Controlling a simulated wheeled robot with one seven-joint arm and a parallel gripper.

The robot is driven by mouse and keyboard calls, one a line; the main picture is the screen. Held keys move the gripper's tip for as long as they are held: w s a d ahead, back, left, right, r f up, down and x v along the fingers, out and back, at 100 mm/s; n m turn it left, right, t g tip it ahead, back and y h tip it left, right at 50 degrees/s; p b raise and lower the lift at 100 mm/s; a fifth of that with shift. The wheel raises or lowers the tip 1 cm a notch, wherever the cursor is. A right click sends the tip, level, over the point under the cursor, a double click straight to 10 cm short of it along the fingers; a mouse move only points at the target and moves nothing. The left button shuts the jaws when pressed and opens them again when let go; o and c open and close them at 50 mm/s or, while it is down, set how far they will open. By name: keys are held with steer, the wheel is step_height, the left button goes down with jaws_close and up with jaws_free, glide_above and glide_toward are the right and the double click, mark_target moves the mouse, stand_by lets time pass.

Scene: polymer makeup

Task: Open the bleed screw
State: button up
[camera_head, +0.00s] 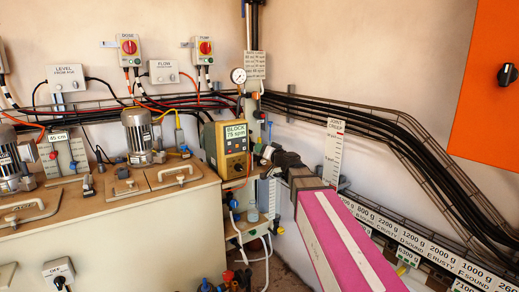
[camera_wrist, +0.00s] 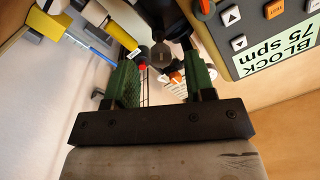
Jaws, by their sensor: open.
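My gripper (camera_head: 266,150) reaches in at the right side of the dosing pump (camera_head: 231,147), whose panel reads "BLOCK 75 spm". In the wrist view, the green fingers of my gripper (camera_wrist: 162,78) are apart with a gap between them. A dark round knob (camera_wrist: 162,56) shows just beyond the fingertips, between them; it may be the bleed screw, but I cannot tell for sure. I cannot tell whether either finger touches anything.
Pump motors (camera_head: 138,135) and lids with handles stand on the tank top (camera_head: 110,192) at left. Black cables (camera_head: 370,125) run along the right wall. Hoses hang below the pump.

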steer(key=v, duration=0.7)
steer(key=shift+s, duration=0.1)
steer(key=s+d+f+g+h, duration=0.15)
steer(key=s+f+g, duration=0.25)
steer(key=f, duration=0.8)
steer(key=s+d+f+g+h, duration=0.15)
steer(key=s+f+g, duration=0.35)
steer(key=f, duration=0.6)
steer(key=s+d+f+m+g+h, duration=0.2)
steer(key=s+d+f+g+h, duration=0.3)
steer(key=s+d+f+h, duration=0.3)
steer(key=s+d+f, duration=0.3)
steer(key=f, duration=0.3)
steer(key=shift+s+g, duration=0.3)
